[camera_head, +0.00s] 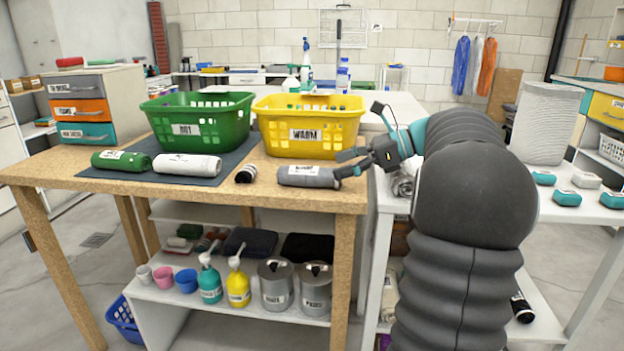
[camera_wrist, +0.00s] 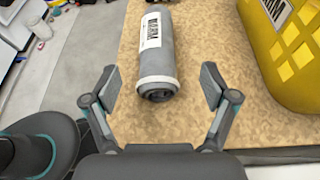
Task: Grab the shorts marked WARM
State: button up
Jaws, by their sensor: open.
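My gripper (camera_head: 350,163) is at the right end of this roll. In the wrist view the fingers (camera_wrist: 160,88) are open, one on each side of the roll's near end, with gaps and nothing held. A yellow basket (camera_head: 308,148) marked WARM stands behind the roll.
A green basket (camera_head: 201,142) stands left of the yellow one. A green roll (camera_head: 121,161), a white roll (camera_head: 187,165) and a small dark roll (camera_head: 246,173) lie left of the grey one. The yellow basket (camera_wrist: 292,50) is close on the right in the wrist view.

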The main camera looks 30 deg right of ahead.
aim_at(316, 175)
jog(key=shift+s+f+b+x, duration=0.1)
jog(key=shift+f+b+x, duration=0.05)
jog(key=shift+x, duration=1.45)
jog(key=shift+s+f+b+x, duration=0.1)
jog(key=shift+s+b+x, duration=0.05)
jog(key=shift+x, duration=1.4)
jog(key=c, duration=1.4)
jog(key=shift+o, duration=0.2)
jog(key=shift+r, duration=0.15)
